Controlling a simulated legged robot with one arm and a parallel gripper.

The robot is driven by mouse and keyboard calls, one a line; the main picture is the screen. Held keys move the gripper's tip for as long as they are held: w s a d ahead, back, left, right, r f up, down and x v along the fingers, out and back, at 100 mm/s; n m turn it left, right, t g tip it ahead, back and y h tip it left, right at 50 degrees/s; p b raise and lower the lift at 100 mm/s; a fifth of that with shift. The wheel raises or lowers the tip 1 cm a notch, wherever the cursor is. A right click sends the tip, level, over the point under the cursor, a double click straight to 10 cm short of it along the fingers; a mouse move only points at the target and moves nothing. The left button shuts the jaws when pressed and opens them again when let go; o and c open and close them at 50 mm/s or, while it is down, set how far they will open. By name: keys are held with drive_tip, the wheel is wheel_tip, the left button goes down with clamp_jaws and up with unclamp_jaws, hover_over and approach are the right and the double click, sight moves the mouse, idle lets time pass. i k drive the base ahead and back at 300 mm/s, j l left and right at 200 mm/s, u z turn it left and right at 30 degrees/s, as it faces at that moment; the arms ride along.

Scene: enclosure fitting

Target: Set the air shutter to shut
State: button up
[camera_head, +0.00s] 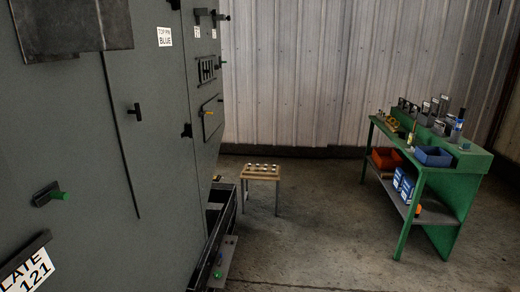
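A tall grey enclosure (160,165) fills the left side of the view, seen at a steep angle. A small dark slotted vent (207,69) sits on its far part and looks like the air shutter. It is too small and slanted to tell whether its slots are open or covered. Below it is a dark-framed panel (212,117) with a small yellow knob (209,113). My gripper is not in view.
A green-knobbed handle (48,194) and a black handle (135,111) stick out from the enclosure. A dark trough (222,235) runs along its foot. A small wooden stool (261,172) and a green workbench (455,180) stand beyond. The concrete floor between them is clear.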

sight(213, 67)
drive_tip(key=i, duration=1.8)
drive_tip(key=l+z, duration=0.05)
drive_tip(key=l, duration=0.05)
